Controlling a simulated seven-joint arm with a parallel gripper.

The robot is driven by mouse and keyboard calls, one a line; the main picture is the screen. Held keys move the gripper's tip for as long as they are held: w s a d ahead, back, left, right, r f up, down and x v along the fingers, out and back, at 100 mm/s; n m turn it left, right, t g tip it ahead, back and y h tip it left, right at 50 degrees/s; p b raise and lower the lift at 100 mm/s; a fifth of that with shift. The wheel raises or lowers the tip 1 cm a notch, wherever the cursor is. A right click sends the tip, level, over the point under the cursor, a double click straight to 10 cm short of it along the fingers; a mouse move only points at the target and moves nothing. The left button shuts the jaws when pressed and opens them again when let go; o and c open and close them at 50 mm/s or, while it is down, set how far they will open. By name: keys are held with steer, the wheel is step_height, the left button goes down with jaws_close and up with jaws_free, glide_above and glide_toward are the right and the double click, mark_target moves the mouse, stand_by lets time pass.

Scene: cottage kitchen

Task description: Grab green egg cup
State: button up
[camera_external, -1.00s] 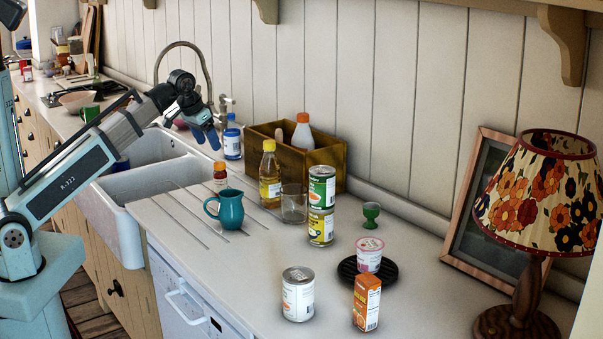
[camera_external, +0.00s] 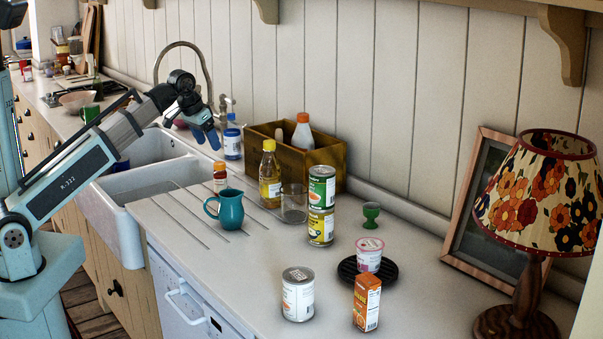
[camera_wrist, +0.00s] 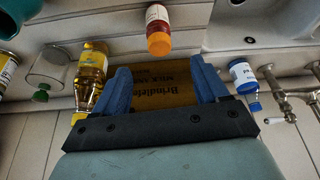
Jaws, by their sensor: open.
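The green egg cup (camera_external: 371,214) stands upright on the counter near the back wall. It is right of the two stacked cans (camera_external: 321,205) and behind a white-and-pink tub (camera_external: 369,254). In the wrist view a small green shape, apparently the egg cup (camera_wrist: 41,95), shows at the left beside the drinking glass (camera_wrist: 52,68). My gripper (camera_external: 208,137) is over the sink area, well to the left of the egg cup. In the wrist view my gripper (camera_wrist: 161,75) has its blue fingers spread apart, with nothing between them.
A wooden crate (camera_external: 325,160), an oil bottle (camera_external: 270,178) and a teal jug (camera_external: 230,210) stand between my gripper and the egg cup.

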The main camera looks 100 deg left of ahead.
steer(key=shift+o, duration=0.6)
step_height(320, 180, up, 5)
steer(key=m+h, duration=0.4)
steer(key=m, duration=0.8)
glide_above(373, 213)
steer(key=s+a, duration=0.3)
steer(key=x, duration=0.6)
steer(key=s+x, duration=0.1)
steer(key=x, duration=0.6)
steer(key=s+x, duration=0.1)
steer(key=x, duration=0.6)
steer(key=shift+w+f, duration=0.1)
steer(key=shift+f, duration=0.2)
